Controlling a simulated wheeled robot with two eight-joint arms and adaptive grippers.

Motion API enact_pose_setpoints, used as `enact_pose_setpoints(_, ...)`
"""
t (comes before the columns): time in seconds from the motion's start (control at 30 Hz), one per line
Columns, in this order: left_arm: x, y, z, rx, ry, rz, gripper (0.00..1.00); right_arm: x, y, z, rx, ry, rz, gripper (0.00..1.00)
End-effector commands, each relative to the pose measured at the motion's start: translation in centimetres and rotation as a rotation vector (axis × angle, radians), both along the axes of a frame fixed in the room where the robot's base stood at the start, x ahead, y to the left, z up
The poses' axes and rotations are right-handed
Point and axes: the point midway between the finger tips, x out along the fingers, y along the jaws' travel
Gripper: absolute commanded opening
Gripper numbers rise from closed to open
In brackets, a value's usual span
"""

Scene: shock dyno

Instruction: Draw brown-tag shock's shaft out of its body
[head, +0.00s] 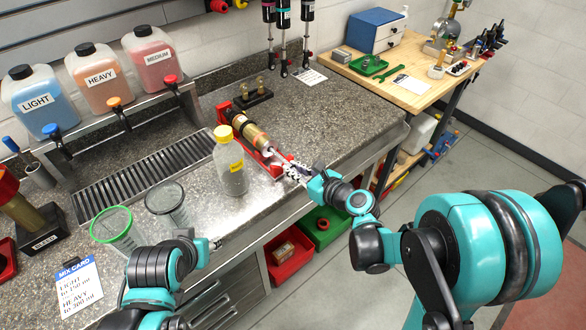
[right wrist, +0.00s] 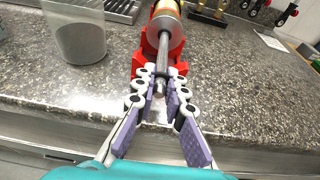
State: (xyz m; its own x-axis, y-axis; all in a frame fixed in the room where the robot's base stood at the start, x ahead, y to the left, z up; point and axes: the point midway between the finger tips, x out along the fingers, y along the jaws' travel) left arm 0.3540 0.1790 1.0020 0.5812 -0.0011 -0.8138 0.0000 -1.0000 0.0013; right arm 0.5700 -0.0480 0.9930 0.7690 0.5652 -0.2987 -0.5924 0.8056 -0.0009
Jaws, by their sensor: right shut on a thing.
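A shock (head: 250,132) with a gold-brown body lies in a red cradle (head: 275,163) near the counter's front edge. Its bare metal shaft (right wrist: 162,58) sticks out toward my right arm. My right gripper (head: 295,171) is at the shaft's free end. In the right wrist view its fingers (right wrist: 158,88) are shut on the shaft, one on each side, in line with the body. The body's far end is cut off in that view. No brown tag is clear to me. My left gripper (head: 215,244) is low over the counter's front edge, too small to read its fingers.
A yellow-capped bottle (head: 230,165) stands close left of the cradle. Two cups, one green-rimmed (head: 112,228) and one dark-rimmed (head: 167,201), stand further left. Shocks (head: 285,40) hang at the back wall. Red (head: 290,256) and green bins sit below the edge. The counter right of the cradle is clear.

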Motion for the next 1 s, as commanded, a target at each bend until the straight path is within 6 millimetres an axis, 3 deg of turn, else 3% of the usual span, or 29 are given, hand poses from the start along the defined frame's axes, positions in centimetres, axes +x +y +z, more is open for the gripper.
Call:
enact_pose_setpoints(0.9, 0.00, 0.00, -0.09, 0.000, 0.000, 0.000, 0.40, -0.82, -0.67, -0.06, -0.002, 0.000, -0.002, 0.00)
enact_pose_setpoints(1.0, 0.00, 0.00, -0.09, 0.000, 0.000, 0.000, 0.40, -0.82, -0.64, -0.05, -0.002, 0.000, -0.002, 0.32)
